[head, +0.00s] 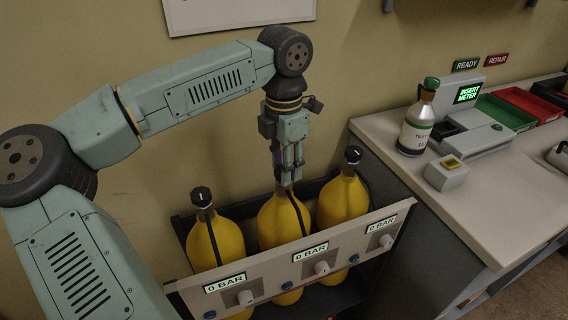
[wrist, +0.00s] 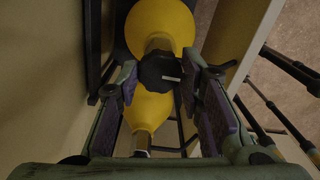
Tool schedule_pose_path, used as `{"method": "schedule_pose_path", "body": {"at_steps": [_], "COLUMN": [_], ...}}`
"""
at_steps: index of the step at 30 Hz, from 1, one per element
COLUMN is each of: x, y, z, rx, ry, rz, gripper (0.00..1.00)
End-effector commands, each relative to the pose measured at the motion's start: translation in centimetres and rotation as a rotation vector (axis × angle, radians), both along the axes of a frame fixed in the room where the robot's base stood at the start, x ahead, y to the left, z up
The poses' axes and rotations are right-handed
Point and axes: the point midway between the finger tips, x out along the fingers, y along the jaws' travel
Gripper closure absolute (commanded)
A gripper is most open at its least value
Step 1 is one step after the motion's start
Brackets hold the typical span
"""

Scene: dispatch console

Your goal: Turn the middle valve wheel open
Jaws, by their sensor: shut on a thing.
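Three yellow cylinders stand in a rack, and the middle one (head: 283,222) is under my gripper. My gripper (head: 290,180) points down at its top, and the fingers hide the middle valve wheel in the head view. In the wrist view, the black middle valve wheel (wrist: 160,68) with a white mark sits between the fingertips of my gripper (wrist: 158,82), which is shut on it. The left valve wheel (head: 201,197) and the right valve wheel (head: 353,154) are black and uncovered. The middle display (head: 310,252) reads 0 BAR.
The rack's front panel (head: 265,272) carries two other displays, also reading 0 BAR, and several knobs. A counter (head: 490,200) at right holds a green-capped bottle (head: 416,122), a meter station showing INSERT METER (head: 467,94), and green and red trays. The wall is close behind the cylinders.

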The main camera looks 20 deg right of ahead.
Motion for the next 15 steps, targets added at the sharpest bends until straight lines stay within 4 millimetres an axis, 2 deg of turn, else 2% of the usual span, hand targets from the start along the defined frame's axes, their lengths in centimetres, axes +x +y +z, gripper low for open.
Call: {"method": "schedule_pose_path", "body": {"at_steps": [8, 15], "x": [0.01, 0.02], "y": [0.0, 0.0], "z": [0.02, -0.07], "rx": [0.0, 0.0], "ry": [0.0, -0.001], "rz": [0.0, 0.022], "gripper": [0.94, 0.94]}}
